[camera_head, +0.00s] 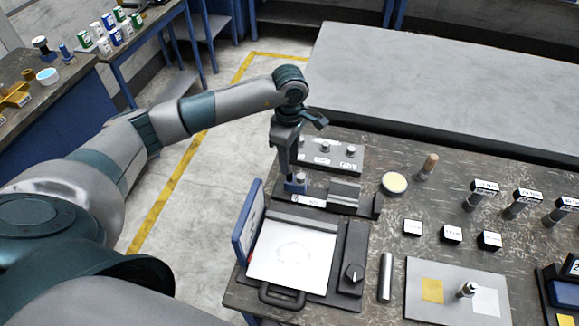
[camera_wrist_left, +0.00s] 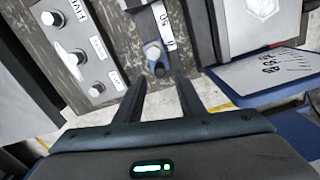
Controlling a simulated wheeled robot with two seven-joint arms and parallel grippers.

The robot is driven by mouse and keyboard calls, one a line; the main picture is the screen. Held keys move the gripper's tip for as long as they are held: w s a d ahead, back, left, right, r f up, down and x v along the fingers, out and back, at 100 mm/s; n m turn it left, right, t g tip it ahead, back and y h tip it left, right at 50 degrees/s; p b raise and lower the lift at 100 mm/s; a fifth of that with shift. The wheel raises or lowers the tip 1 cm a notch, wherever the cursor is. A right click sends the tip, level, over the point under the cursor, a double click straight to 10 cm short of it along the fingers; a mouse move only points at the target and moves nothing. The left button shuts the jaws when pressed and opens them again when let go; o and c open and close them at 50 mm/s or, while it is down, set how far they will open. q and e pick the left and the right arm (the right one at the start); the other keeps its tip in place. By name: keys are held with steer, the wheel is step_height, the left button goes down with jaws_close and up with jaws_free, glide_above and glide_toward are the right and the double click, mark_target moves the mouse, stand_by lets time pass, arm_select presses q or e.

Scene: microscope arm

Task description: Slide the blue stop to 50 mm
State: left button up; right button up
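The blue stop (camera_head: 298,186) is a small blue block with a pale round knob, near the left end of a dark rail fixture (camera_head: 345,208). A white label (camera_head: 310,201) reading 50 sits on the fixture's front, right of the stop. In the left wrist view the stop (camera_wrist_left: 158,70) lies between and just past my fingertips, and the label (camera_wrist_left: 162,22) is beyond it. My left gripper (camera_head: 290,172) points down at the stop. Its fingers (camera_wrist_left: 159,82) are apart; I cannot tell whether either touches the stop. My right gripper is not in view.
A grey box with several knobs (camera_head: 340,153) stands just behind the rail. A device with a white top (camera_head: 290,252) and raised blue-edged lid (camera_head: 247,225) is in front.

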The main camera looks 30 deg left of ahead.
mark_target(296, 180)
arm_select(q)
steer(key=shift+f+p, duration=0.8)
steer(key=shift+f, duration=2.2)
steer(key=shift+c, duration=0.6)
